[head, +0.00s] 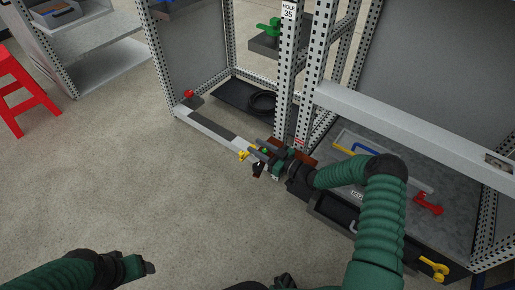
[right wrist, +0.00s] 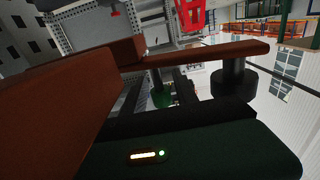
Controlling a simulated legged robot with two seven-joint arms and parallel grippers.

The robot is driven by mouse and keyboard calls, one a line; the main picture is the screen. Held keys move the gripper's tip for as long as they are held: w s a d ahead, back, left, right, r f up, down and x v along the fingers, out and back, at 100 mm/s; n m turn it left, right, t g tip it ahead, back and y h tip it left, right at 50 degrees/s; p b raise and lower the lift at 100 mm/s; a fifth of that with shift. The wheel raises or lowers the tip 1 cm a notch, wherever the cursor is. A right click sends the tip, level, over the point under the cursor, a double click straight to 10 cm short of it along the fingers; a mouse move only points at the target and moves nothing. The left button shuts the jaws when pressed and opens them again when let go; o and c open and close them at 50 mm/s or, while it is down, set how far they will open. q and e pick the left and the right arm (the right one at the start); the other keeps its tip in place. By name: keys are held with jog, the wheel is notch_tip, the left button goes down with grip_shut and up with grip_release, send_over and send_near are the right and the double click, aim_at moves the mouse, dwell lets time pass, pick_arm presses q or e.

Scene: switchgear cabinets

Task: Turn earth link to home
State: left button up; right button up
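My right gripper (head: 266,162) reaches to the front of the switchgear frame, at the foot of the perforated posts, beside a small yellow handle (head: 243,155). Reddish-brown bars (head: 305,160) show just behind it; they may be the earth link, but no readable label confirms it. In the right wrist view a brown bar (right wrist: 200,56) crosses close in front of the gripper's dark green body, with a black cylinder below it. I cannot see whether the fingers are closed on anything. My left gripper (head: 138,267) is low at the left, above bare floor, its fingertips hard to make out.
A cabinet compartment on the right holds a red handle (head: 428,204) and a blue handle (head: 356,149). A yellow handle (head: 434,268) is at its lower front. A red knob (head: 189,94) and a green handle (head: 269,28) are further back. A red stool (head: 22,92) stands left. The floor between is clear.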

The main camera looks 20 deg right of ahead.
jog(key=shift+o, duration=0.2)
jog(key=p+v, duration=0.7)
jog(key=v, duration=0.9)
jog(key=shift+s+d, duration=0.25)
jog(key=shift+s, duration=0.05)
jog(key=shift+f, duration=0.1)
jog(key=shift+c, duration=0.4)
